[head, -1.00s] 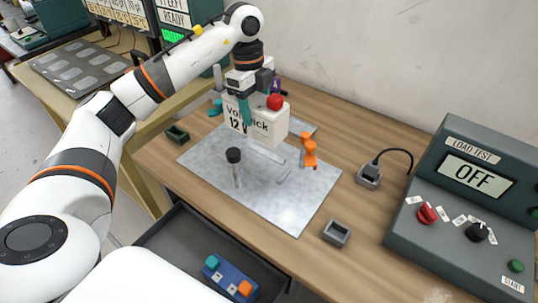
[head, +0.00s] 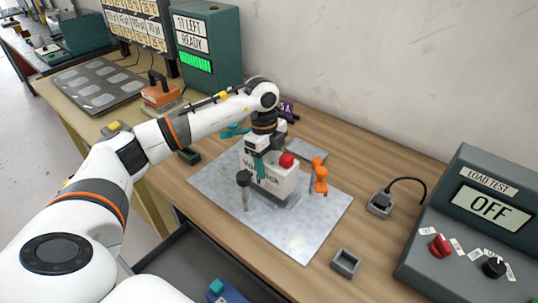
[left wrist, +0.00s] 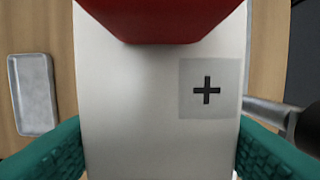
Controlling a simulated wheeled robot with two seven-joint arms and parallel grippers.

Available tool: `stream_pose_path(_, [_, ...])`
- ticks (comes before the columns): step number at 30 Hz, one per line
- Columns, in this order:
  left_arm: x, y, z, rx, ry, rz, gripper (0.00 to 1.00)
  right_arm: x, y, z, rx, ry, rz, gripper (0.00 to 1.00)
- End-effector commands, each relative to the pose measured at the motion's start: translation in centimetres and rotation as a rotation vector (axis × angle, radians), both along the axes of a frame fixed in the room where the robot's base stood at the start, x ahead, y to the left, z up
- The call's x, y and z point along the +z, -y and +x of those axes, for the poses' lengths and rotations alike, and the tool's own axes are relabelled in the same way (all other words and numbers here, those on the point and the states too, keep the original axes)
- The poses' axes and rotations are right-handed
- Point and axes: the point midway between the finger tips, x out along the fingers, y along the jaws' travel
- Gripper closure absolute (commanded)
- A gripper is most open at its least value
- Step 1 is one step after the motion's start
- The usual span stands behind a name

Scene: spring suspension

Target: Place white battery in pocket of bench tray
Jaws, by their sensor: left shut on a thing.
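The white battery (head: 264,181) has printed lettering and a red cap (head: 287,160). My left gripper (head: 261,166) is shut on it from above, with teal fingers on its two sides. The battery is upright, low over the middle of the grey metal bench tray (head: 300,238). It hides the pocket, so I cannot tell whether its base is inside or just above. In the left wrist view the battery's top (left wrist: 140,100) shows a plus mark, between the gripper's teal fingers (left wrist: 160,152). My right gripper is not in view.
A black-knobbed lever (head: 244,179) stands just left of the battery, and an orange clamp (head: 319,176) to its right. A small grey holder (head: 345,263), a corded connector (head: 380,204) and the load tester (head: 475,225) stand further right. An open drawer (head: 185,262) is below the bench edge.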

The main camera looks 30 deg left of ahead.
Motion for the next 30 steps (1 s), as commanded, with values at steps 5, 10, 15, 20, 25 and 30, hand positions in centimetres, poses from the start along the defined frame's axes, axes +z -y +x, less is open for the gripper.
stream_pose_path(5, [-1.6,0.0,0.1,0.002,0.005,-0.002,1.0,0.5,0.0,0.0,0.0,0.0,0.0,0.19])
stream_pose_path(10, [-2.4,0.0,0.2,0.001,0.008,-0.003,1.0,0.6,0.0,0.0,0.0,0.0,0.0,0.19])
stream_pose_path(15, [-2.4,0.0,0.2,0.001,0.008,-0.003,1.0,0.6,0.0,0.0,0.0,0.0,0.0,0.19])
stream_pose_path(20, [-3.1,0.0,-0.1,0.0,-0.003,0.001,0.33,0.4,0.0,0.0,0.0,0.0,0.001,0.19])
stream_pose_path(25, [-3.0,0.0,-0.1,0.001,-0.003,0.001,0.19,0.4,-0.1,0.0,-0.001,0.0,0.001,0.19])
stream_pose_path(30, [-3.0,0.0,-0.1,0.001,-0.002,0.001,0.19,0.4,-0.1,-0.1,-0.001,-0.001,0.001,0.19])
